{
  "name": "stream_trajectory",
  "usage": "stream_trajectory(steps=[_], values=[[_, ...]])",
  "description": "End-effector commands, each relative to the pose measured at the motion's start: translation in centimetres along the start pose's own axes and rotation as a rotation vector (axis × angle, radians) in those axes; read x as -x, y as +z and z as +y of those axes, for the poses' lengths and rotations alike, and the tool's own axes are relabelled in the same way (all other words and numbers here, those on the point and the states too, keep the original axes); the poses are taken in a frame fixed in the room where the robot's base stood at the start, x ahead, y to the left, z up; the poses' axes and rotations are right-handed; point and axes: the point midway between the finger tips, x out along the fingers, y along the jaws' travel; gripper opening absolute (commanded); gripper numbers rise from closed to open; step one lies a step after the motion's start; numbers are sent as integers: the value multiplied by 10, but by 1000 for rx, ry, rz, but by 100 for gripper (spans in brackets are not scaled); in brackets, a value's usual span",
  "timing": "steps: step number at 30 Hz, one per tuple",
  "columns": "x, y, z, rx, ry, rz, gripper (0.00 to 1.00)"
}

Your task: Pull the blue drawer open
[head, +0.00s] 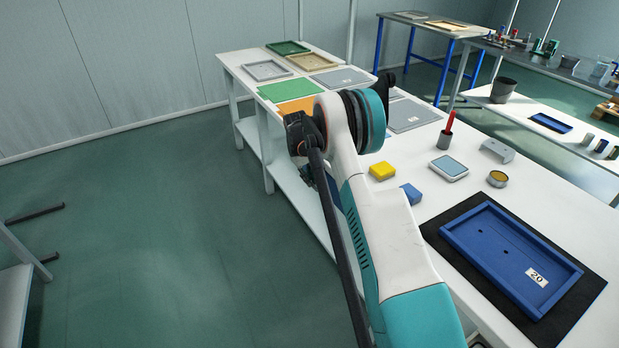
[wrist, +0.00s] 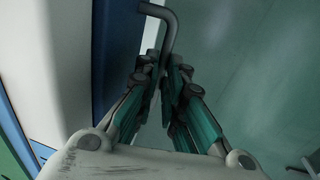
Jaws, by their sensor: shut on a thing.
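In the wrist view, a blue panel (wrist: 117,62), which looks like the drawer front, stands left of my gripper (wrist: 163,75). A bent grey bar handle (wrist: 169,27) reaches out beside it, and its lower end runs down between my fingertips. My gripper is shut on this handle. How far the drawer stands out cannot be told from this close view.
A white bench (head: 400,150) runs along the arm's right side. It carries a blue tray (head: 505,258) marked 20 on a black mat (head: 575,310), a yellow block (head: 382,171), a blue block (head: 411,194) and a pen cup (head: 444,140). The green floor (head: 170,230) to the left is clear.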

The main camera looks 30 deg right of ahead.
Motion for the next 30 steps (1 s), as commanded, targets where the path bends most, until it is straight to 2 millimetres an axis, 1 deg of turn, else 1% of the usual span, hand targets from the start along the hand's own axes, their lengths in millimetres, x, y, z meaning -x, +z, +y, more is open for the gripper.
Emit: stream_trajectory(steps=[5, 8, 11, 15, 21, 27, 30], values=[[5, -1, -22, 3, -1, 1, 0], [8, -1, -42, 4, -1, 1, 0], [14, -1, -67, 5, -1, 1, 0], [20, -1, -106, 5, -1, 1, 0], [30, -2, -158, 5, -1, 0, 0], [38, -2, -202, 3, -1, 1, 0], [41, -2, -219, 3, -1, 0, 0]])
